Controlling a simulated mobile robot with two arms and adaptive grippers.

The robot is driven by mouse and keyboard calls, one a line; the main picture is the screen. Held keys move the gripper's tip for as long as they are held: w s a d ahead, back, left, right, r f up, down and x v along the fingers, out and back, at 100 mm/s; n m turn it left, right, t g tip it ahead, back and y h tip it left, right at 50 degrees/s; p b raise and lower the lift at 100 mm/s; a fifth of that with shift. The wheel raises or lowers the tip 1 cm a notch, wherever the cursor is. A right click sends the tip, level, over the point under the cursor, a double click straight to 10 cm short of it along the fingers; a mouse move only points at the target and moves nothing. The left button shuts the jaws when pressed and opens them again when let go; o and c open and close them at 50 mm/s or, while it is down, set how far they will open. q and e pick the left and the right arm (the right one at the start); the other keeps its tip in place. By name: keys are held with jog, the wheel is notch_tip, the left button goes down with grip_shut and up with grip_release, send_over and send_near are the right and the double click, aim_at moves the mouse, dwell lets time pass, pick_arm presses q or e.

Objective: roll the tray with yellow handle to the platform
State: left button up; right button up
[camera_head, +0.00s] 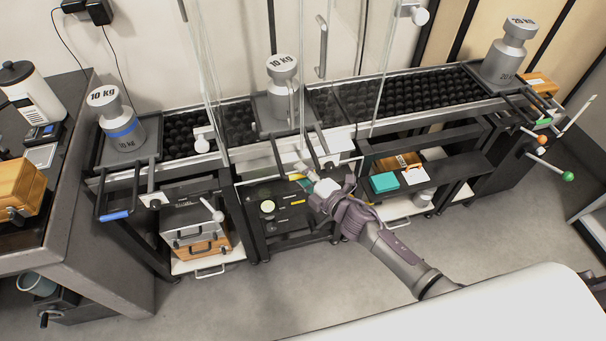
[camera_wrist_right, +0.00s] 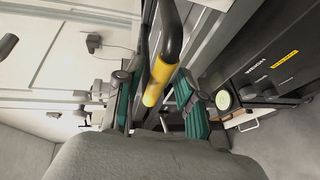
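The tray with the yellow handle (camera_head: 268,122) is the middle one on the line and carries a grey 10 KG weight (camera_head: 282,82). Its dark handle bars reach forward over the front edge. The yellow grip (camera_wrist_right: 160,78) shows large in the right wrist view. My right gripper (camera_head: 312,182) is at this handle in front of the line. In the wrist view its teal-padded fingers (camera_wrist_right: 158,100) stand on both sides of the yellow grip, with a gap visible. The platform under the middle tray cannot be made out clearly. My left gripper is not in view.
Black roller beds (camera_head: 420,92) run on both sides of the middle tray. A blue-handled tray (camera_head: 150,150) with a 10 KG weight is at left, a 20 KG weight (camera_head: 510,52) at right. Glass panels (camera_head: 385,70) stand around the middle. Shelves with cases (camera_head: 200,240) are below.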

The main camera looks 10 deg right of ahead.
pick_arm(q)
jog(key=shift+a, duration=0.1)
pick_arm(e)
jog(key=v, duration=1.2)
jog(key=s+d+f+m+g+h, duration=0.2)
jog(key=s+d+f+m, duration=0.15)
jog(key=f, duration=0.55)
jog(key=s+d+f+m+g+h, duration=0.2)
jog(key=s+f+m, duration=0.25)
jog(key=f, duration=0.45)
jog(key=s+d+f+m+g+h, duration=0.2)
jog(key=s+d+f+m, duration=0.15)
jog(key=f, duration=0.55)
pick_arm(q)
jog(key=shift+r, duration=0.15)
pick_arm(e)
jog(key=s+a+f+m+g, duration=0.1)
jog(key=s+f+m+g, duration=0.2)
jog(key=s, duration=1.1)
jog(key=s+a+f+m+g, duration=0.2)
jog(key=s+f+m+g, duration=0.2)
jog(key=s+f, duration=0.6)
jog(key=s+m, duration=0.1)
jog(key=s, duration=0.3)
jog(key=shift+a+f+h, duration=0.15)
jog(key=shift+f+h, duration=0.1)
jog(key=shift+h, duration=0.05)
